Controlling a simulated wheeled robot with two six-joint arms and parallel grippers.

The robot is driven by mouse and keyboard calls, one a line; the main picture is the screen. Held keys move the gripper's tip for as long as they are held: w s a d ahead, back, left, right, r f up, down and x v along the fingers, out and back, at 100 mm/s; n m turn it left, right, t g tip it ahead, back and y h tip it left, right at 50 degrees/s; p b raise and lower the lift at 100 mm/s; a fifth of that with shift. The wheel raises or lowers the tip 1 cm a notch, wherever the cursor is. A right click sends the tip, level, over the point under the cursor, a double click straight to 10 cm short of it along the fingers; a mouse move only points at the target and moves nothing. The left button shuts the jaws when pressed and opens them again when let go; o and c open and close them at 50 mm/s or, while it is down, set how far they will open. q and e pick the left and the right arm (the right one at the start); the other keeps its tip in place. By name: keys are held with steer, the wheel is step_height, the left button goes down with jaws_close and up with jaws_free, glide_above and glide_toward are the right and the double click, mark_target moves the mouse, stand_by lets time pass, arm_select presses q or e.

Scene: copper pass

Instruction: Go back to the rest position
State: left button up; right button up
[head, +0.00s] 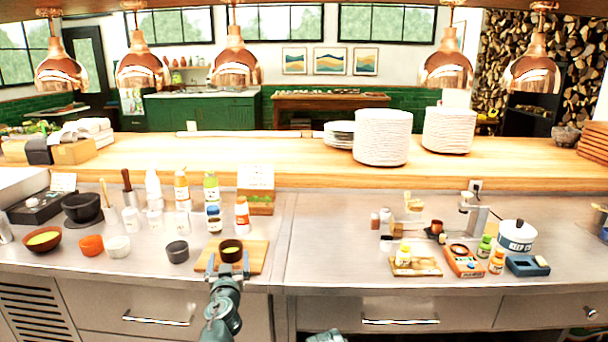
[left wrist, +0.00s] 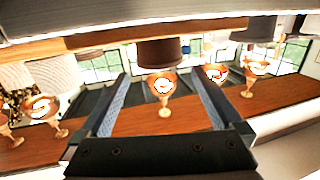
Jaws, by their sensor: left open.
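My left gripper (head: 229,271) is open, just in front of a small dark cup (head: 231,250) that stands upright on a wooden board (head: 257,257). In the left wrist view, which looks upside down, the cup (left wrist: 158,53) shows beyond and between the two spread fingers (left wrist: 160,85). Nothing is held between them. I cannot tell how far the cup is from the fingertips.
Several bottles (head: 211,190) stand behind the board, and small bowls (head: 91,245) and a grey cup (head: 177,251) to its left. The counter (head: 325,240) between is clear.

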mark_target(231, 240)
arm_select(q)
steer(key=x, duration=0.7)
steer(key=shift+w, duration=0.2)
steer(key=shift+s+f+b, duration=0.1)
steer(key=shift+f+b, duration=0.15)
steer(key=shift+b, duration=0.15)
steer(key=shift+r, duration=0.15)
